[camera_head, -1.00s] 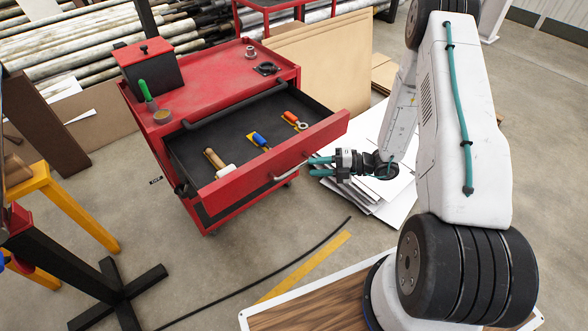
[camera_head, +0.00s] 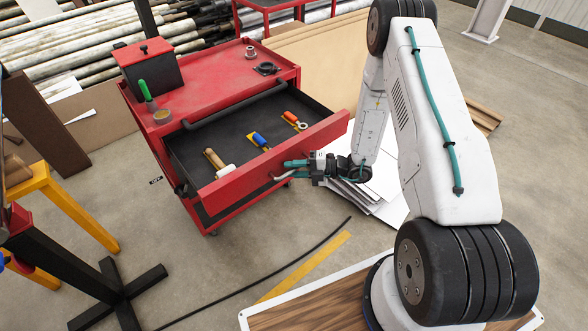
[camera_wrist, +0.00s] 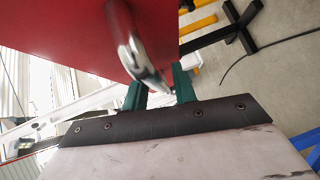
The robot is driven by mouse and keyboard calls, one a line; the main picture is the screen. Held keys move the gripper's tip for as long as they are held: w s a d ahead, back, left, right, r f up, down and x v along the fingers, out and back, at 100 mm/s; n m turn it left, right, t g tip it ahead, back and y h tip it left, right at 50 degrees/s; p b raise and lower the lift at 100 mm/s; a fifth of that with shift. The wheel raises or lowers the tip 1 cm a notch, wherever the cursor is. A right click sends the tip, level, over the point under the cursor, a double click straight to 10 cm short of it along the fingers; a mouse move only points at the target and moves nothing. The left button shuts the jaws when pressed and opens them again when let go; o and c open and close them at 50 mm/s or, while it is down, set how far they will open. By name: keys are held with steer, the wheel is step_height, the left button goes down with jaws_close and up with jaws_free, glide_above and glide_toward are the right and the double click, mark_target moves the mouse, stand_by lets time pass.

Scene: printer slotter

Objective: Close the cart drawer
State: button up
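The red cart (camera_head: 205,95) stands left of centre in the head view. Its drawer (camera_head: 250,175) is pulled out, showing a black inside with several tools in it. A curved metal handle (camera_wrist: 133,48) is on the drawer's red front (camera_wrist: 60,30). My gripper (camera_head: 286,170) is at the drawer front, by the handle, which it partly hides in the head view. In the wrist view my gripper (camera_wrist: 162,86) has its two teal fingers apart, and the handle's near end shows between them. I cannot tell whether they touch it.
In the drawer lie a hammer (camera_head: 217,161), a blue-and-yellow tool (camera_head: 259,140) and an orange-handled tool (camera_head: 294,120). White sheets (camera_head: 375,190) lie right of the cart. A black cable (camera_head: 270,277) crosses the floor.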

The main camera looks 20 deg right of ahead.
jaws_close()
steer(key=shift+w, duration=0.1)
